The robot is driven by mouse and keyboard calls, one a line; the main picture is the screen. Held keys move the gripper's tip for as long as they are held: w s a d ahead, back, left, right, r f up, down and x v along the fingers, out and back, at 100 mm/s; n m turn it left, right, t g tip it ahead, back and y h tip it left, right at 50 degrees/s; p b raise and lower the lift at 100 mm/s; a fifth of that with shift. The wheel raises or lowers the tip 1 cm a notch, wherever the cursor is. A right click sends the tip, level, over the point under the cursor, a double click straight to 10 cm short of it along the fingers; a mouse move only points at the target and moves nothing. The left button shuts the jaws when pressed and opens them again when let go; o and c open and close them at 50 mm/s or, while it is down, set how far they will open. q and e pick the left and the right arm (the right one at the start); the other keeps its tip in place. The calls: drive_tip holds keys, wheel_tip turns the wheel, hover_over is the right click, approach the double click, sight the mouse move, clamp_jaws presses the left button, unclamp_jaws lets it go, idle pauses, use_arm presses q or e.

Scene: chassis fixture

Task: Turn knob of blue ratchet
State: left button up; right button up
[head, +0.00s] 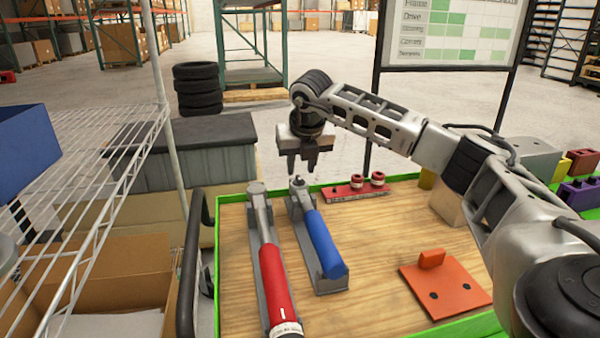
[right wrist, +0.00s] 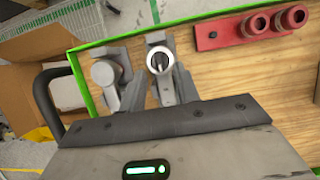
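The blue ratchet (head: 325,246) lies in a grey holder on the wooden board, its handle toward me and its metal head (head: 298,184) at the far end. In the right wrist view the ratchet's round head (right wrist: 160,60) faces up with a small knob at its middle. My right gripper (head: 301,168) points down near the head end of the blue ratchet, with its fingers apart and nothing between them. It appears above the head, not touching it. My left gripper is not in view.
A red ratchet (head: 273,285) lies left of the blue one. A red rail with round parts (head: 357,188) is behind to the right. An orange plate (head: 446,287) lies at the right front. A green rim (head: 209,270) edges the board; bare wood (head: 385,245) lies between.

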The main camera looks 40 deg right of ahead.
sight(299, 180)
drive_tip(key=shift+x, duration=1.35)
clamp_jaws()
